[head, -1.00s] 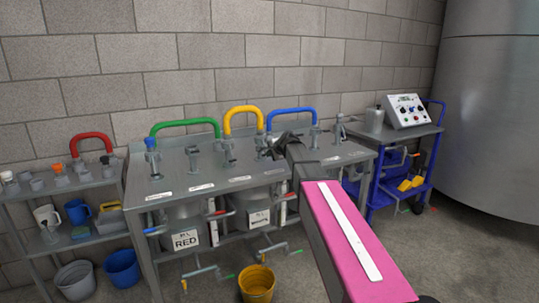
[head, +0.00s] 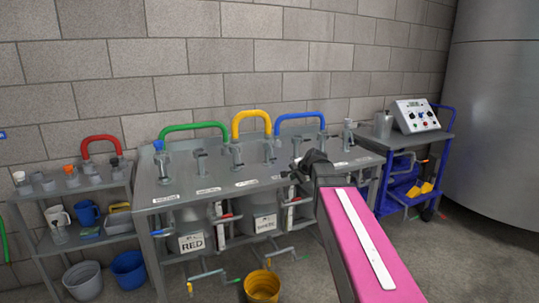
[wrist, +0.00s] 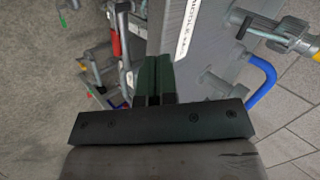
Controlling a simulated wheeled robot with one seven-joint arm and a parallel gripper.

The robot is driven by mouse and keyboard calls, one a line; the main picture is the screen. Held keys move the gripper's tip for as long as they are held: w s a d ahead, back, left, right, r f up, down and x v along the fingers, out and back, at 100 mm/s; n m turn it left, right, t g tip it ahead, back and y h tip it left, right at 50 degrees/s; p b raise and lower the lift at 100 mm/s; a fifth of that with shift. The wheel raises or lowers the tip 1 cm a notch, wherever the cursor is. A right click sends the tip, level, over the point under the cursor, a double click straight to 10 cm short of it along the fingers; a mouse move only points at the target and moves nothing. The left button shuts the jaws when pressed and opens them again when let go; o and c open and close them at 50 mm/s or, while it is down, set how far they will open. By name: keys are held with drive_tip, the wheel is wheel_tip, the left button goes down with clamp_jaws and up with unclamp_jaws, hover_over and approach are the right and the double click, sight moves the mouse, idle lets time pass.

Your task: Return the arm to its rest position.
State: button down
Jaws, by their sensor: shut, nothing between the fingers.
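My arm, with a pink link, reaches from the lower right of the head view toward the bench. My gripper (head: 296,171) is a dark shape in front of the right part of the grey steel bench (head: 225,188). In the wrist view my gripper's two dark green fingers (wrist: 153,77) lie together with nothing between them. The fingers point toward the bench (wrist: 205,50), which shows beyond them. I cannot tell the exact gap between the fingertips and the bench.
Taps and colored hoses stand along the bench. Grey vats, one with a RED label (head: 192,242), hang below. A yellow bucket (head: 262,287) stands on the floor. A blue trolley (head: 403,180) with a control box (head: 416,116) is at right, beside a large tank (head: 497,110). Shelves (head: 85,215) are at left.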

drive_tip(key=s+d+f+n+g+h, duration=0.2)
drive_tip(key=s+f+n+g, duration=0.2)
drive_tip(key=s+f, duration=0.8)
drive_tip(key=s+d+f+n+g+h, duration=0.2)
drive_tip(key=s+f+n, duration=0.3)
drive_tip(key=s+f, duration=0.7)
drive_tip(key=shift+s+d+f+n+g+h, duration=0.15)
drive_tip(key=shift+d+f+n+g+h, duration=0.2)
drive_tip(key=shift+d+g, duration=0.45)
